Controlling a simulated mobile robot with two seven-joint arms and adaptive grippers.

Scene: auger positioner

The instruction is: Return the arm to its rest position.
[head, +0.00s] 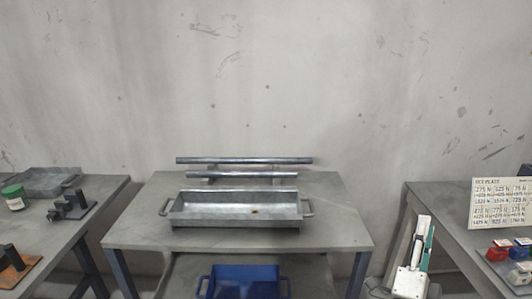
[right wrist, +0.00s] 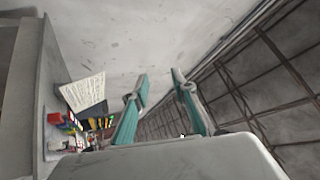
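My right gripper (head: 426,232) shows at the lower right in the head view, with its white arm and teal fingers pointing up, in front of the right table's left edge. In the right wrist view, the two teal fingers of this gripper (right wrist: 161,77) stand apart with nothing between them. It is open and empty, and touches nothing that I can see. My left gripper is not in view.
The middle table (head: 345,225) holds a metal tray (head: 235,221) and two metal rods (head: 245,160) behind it. A blue bin (head: 245,273) is below. The right table (head: 440,210) has a printed plate (head: 500,202) and small coloured objects. The left table (head: 50,230) holds a green-lidded jar (head: 14,197).

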